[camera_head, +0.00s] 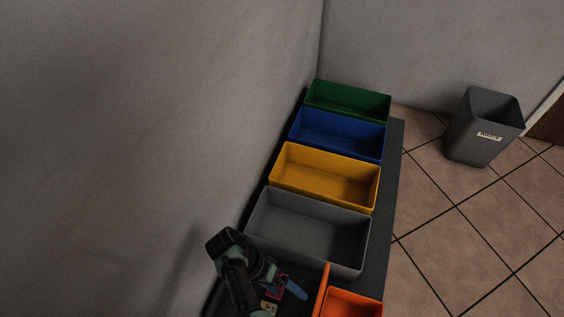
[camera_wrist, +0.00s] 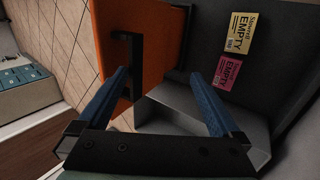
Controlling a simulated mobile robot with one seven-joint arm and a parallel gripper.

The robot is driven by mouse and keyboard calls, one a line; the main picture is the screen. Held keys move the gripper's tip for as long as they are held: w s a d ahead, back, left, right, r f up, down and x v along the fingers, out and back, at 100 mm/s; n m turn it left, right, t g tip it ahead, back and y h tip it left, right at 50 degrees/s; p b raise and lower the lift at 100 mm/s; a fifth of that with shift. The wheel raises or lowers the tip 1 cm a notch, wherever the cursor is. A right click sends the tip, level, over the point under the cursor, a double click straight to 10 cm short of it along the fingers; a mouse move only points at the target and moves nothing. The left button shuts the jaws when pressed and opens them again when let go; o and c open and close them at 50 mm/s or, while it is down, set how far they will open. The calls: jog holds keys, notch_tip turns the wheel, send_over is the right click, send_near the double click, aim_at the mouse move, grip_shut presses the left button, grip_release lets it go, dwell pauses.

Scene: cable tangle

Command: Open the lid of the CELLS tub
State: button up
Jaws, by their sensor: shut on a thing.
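An orange tub (camera_head: 352,301) sits at the bottom of the head view, cut off by the frame; no CELLS label is readable. Its orange lid (camera_head: 322,291) stands raised, roughly upright, along the tub's left side. In the wrist view the lid (camera_wrist: 158,18) shows its flat face with a black handle (camera_wrist: 133,48). My gripper (camera_wrist: 159,74) is at the lid, its two blue fingers apart with lid between them in the picture. It is shut on the lid; the exact contact, at the handle or edge, is unclear. In the head view my gripper (camera_head: 296,290) is left of the lid.
Grey (camera_head: 310,231), yellow (camera_head: 325,176), blue (camera_head: 338,134) and green (camera_head: 348,100) open tubs stand in a row beyond, beside the wall. A yellow card (camera_wrist: 239,32) and a pink card (camera_wrist: 228,72) read EMPTY. A grey bin (camera_head: 484,128) stands on the tiled floor.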

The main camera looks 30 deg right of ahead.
jog(key=p+v, duration=0.5)
jog(key=v, duration=0.8)
jog(key=shift+d, duration=0.1)
